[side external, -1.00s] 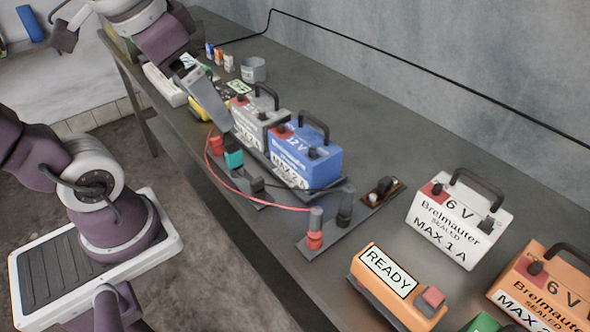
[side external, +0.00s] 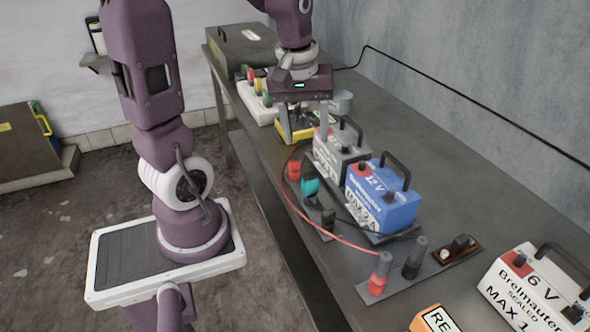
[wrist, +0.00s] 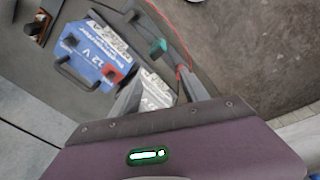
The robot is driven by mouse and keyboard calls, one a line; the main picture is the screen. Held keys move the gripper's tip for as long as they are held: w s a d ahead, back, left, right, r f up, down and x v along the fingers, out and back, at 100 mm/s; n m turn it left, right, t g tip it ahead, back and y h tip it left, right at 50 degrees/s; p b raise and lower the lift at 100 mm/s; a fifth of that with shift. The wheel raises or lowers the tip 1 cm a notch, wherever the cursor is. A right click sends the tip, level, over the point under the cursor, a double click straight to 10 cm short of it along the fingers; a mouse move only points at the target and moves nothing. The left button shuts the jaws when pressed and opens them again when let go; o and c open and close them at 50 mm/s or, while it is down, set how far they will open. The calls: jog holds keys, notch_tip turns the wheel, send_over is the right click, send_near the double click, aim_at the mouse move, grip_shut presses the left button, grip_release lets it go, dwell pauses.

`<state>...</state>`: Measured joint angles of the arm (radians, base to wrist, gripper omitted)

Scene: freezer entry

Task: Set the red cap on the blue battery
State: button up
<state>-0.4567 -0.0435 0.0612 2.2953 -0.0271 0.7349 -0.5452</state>
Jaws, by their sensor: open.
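The blue battery (side external: 385,203) stands upright on a dark tray, with a black handle and a red-marked terminal corner; it also shows in the wrist view (wrist: 85,60). A red cap-like piece (side external: 294,170) stands on a small dark rack left of the grey battery, with a teal cap (side external: 310,187) beside it, also visible in the wrist view (wrist: 158,47). My gripper (side external: 304,135) points down, open, near the yellow device and the grey battery. I see nothing held between its fingers. It is behind and left of the blue battery and apart from it.
The grey battery (side external: 341,148) stands directly behind the blue one. A red wire (side external: 325,225) arcs to a red plug (side external: 378,275) beside a black one (side external: 415,256). A white 6 V battery (side external: 538,290) stands front right. The table's right side is fairly clear.

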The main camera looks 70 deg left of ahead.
aim_at(294, 162)
jog(key=a+f+n, duration=0.2)
jog(key=a+f, duration=0.1)
jog(key=a, duration=0.1)
jog(key=a+f+n+g, duration=0.1)
jog(key=a+f+n, duration=0.2)
jog(key=f, duration=0.1)
jog(key=shift+a+n+g+h, duration=0.3)
jog(key=shift+a, duration=0.05)
jog(key=f, duration=0.7)
jog(key=shift+w, duration=0.35)
grip_shut()
